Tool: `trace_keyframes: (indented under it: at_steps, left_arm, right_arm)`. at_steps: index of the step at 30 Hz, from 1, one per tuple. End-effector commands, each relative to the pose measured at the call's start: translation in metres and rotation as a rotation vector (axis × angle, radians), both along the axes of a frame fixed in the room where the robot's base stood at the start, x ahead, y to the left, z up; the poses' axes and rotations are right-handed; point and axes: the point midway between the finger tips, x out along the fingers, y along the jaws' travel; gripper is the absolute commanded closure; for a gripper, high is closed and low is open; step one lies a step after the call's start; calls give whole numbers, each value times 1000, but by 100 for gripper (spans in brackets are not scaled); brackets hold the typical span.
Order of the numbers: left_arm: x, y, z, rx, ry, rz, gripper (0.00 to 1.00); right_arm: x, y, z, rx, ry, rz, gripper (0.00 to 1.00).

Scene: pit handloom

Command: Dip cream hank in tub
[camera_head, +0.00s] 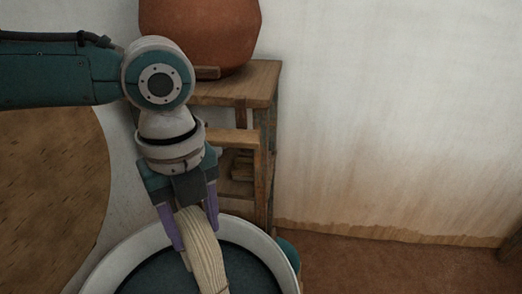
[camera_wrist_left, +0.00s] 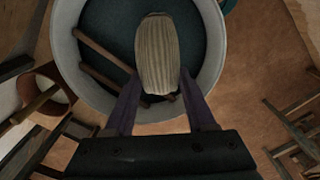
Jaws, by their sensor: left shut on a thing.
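The cream hank (camera_head: 203,250) hangs from my left gripper (camera_head: 190,222), which is shut on its upper end. The hank hangs over the round pale-rimmed tub (camera_head: 262,236), which has a dark blue-green inside. In the left wrist view the hank (camera_wrist_left: 157,55) sits between the two purple fingers of the gripper (camera_wrist_left: 160,100), with the tub (camera_wrist_left: 212,52) behind it. The hank's lower end runs off the bottom of the head view, so I cannot tell whether it touches the liquid. My right gripper is not in view.
A wooden stand (camera_head: 262,130) with a terracotta pot (camera_head: 200,35) on it stands behind the tub against the white wall. A large round wooden piece (camera_head: 50,190) is at the left. Two brown sticks (camera_wrist_left: 100,62) show in the tub in the wrist view. Brown floor (camera_head: 390,268) is clear at right.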

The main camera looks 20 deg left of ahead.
Motion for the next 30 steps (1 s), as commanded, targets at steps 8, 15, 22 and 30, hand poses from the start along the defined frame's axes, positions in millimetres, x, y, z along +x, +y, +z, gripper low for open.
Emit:
trace_keyframes:
  at_steps: [8, 15, 22, 30]
  left_arm:
    - [0, 0, -43, -1, 1, 0, 93]
    - [0, -1, -74, -1, 1, 0, 93]
    - [0, 0, -100, -1, 1, 0, 93]
    - [0, 0, -111, -1, 0, 0, 93]
  right_arm:
    - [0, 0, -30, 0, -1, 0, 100]
    - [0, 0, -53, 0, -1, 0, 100]
    - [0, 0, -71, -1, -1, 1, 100]
    - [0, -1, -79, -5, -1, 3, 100]
